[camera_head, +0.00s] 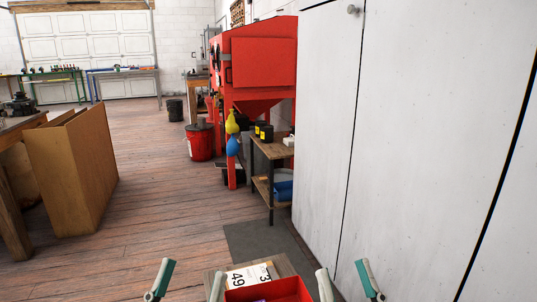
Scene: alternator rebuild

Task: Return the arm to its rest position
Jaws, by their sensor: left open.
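My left gripper (188,284) is at the bottom edge of the head view, left of centre. Its two fingers, one with a teal pad, stand apart with nothing between them. My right gripper (347,283) is at the bottom edge, right of centre. Its fingers also stand apart, with nothing seen between them. A red tray (290,286) lies between the two grippers, cut off by the bottom edge. A white paper label with black numbers (248,276) is just behind the tray. The arms behind the grippers are out of view.
Tall pale cabinet doors (420,130) stand close on the right. A red blasting cabinet (263,62) and a small wooden table (267,150) stand ahead. A large open cardboard box (75,170) is at left. The wooden floor (165,210) in the middle is clear.

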